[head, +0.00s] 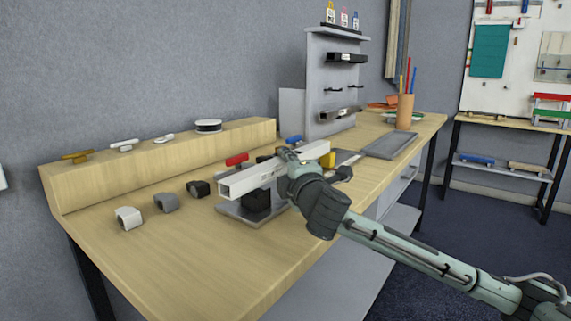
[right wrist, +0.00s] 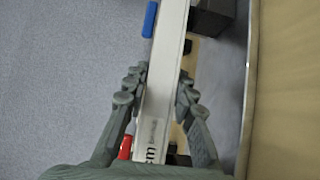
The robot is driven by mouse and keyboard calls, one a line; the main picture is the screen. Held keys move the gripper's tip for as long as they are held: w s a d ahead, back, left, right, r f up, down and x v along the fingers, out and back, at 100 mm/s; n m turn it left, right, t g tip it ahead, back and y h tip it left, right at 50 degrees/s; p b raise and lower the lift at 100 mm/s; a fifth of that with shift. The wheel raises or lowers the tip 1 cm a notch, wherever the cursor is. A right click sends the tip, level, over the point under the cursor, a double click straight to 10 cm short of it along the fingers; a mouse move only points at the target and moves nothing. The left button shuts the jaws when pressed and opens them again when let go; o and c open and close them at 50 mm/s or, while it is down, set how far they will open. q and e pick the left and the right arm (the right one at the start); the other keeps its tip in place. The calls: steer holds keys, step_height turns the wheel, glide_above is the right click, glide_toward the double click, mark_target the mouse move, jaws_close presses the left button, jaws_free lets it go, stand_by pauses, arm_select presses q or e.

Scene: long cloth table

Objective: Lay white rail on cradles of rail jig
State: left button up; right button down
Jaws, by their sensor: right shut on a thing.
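The white rail (head: 250,178) is a long square bar with a hollow near end, lying level over the rail jig, whose grey base plate (head: 238,213) sits on the table. A black cradle block (head: 257,204) stands under the rail's near part; I cannot tell whether the rail touches it. My right gripper (head: 292,160) is shut on the rail near its middle. In the right wrist view the rail (right wrist: 160,90) runs between the two fingers (right wrist: 158,92). The far cradle is largely hidden behind gripper and rail. My left gripper is not in view.
Red (head: 237,159) and blue (head: 294,140) clamp handles and a yellow part (head: 328,160) are close around the rail. White, grey and black small blocks (head: 166,202) lie at left. A grey rack (head: 332,85) stands behind. The table's front left (head: 190,260) is clear.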

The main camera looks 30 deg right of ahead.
steer(key=shift+f+b, duration=0.55)
steer(key=shift+f, duration=0.35)
steer(key=c, duration=1.2)
jaws_free()
steer(key=v, duration=0.7)
steer(key=shift+s, duration=0.3)
